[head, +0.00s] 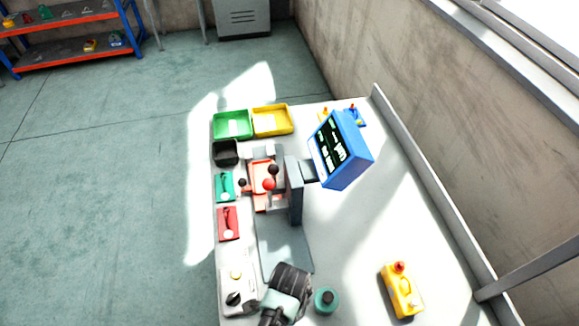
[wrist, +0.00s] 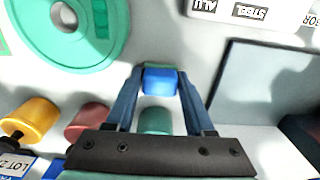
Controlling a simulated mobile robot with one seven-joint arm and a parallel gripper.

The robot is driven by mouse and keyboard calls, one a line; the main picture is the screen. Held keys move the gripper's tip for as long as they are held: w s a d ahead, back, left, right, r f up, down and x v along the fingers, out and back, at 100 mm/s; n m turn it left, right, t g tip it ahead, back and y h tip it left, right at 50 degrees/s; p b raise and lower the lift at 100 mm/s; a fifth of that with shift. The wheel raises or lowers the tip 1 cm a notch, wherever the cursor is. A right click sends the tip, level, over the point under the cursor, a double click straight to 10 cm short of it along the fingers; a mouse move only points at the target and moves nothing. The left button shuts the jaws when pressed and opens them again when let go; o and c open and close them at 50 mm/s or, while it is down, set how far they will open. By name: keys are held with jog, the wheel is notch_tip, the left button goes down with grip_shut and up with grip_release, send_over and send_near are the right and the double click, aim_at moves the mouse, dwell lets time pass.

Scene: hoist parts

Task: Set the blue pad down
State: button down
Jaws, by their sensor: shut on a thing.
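The blue pad (wrist: 160,82) is a small blue block between the two fingertips of my gripper (wrist: 160,78) in the wrist view. The gripper is shut on it. A teal strip shows at its far edge. I cannot tell whether the pad touches the surface beneath. In the head view, my dark wrist is at the bottom centre of the bench, and the fingers and the pad are hidden there.
The wrist view shows a green ring (wrist: 68,28), a white labelled box (wrist: 255,10), and yellow (wrist: 30,118), red (wrist: 88,120) and teal (wrist: 155,121) cylinders. On the bench (head: 350,240) stand a blue display (head: 342,150), a yellow pendant (head: 402,290) and trays. Bench right of centre is clear.

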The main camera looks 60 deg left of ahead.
jog(key=shift+f, duration=0.1)
jog(key=shift+c, duration=1.3)
grip_release()
notch_tip(320, 180, up, 12)
